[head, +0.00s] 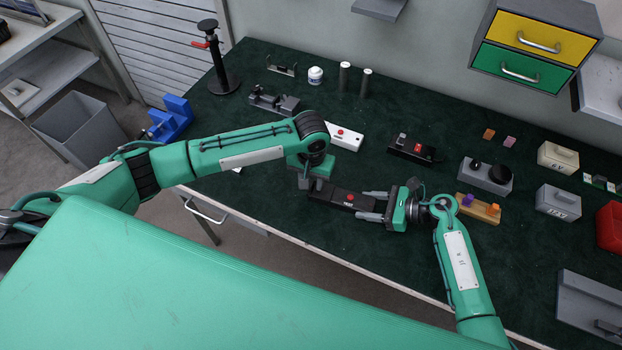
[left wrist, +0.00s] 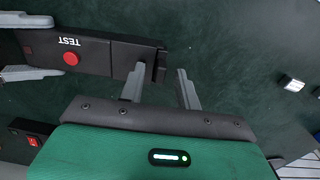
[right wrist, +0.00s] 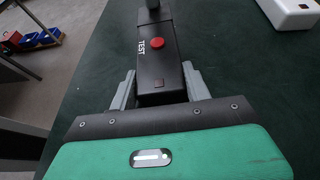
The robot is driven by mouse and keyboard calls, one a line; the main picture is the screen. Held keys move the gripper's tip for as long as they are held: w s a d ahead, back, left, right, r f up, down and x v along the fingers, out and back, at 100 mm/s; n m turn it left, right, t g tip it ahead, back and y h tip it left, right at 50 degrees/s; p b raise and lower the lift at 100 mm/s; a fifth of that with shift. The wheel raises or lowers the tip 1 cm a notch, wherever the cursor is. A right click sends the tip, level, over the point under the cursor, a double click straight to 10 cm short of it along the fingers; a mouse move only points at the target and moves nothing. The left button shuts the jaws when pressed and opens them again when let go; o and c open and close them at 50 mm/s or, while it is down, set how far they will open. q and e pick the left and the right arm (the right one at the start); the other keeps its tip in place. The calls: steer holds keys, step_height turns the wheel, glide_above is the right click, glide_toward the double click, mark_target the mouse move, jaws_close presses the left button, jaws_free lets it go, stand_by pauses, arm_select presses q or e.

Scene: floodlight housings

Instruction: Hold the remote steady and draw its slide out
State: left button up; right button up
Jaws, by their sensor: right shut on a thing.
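The black remote (head: 345,199) with a red button and TEST label lies near the table's front edge. My right gripper (head: 373,206) is shut on its near body; the right wrist view shows the remote (right wrist: 158,65) between both fingers. The slide (left wrist: 125,58) is the end section past a seam, with a raised lip at its tip. My left gripper (left wrist: 160,78) is open at that end. One finger overlaps the slide and the other stands beyond the tip, with a visible gap. In the head view my left arm partly hides this end.
A white remote-like box (head: 345,137) and a black device with a red switch (head: 410,149) lie behind. The green mat in front is clear up to the table edge.

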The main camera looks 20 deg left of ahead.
arm_select(q)
steer(key=shift+c, duration=0.4)
jaws_close()
steer(key=shift+a, duration=0.1)
steer(key=a, duration=0.5)
steer(key=shift+d, duration=0.1)
steer(key=shift+o, duration=0.4)
jaws_free()
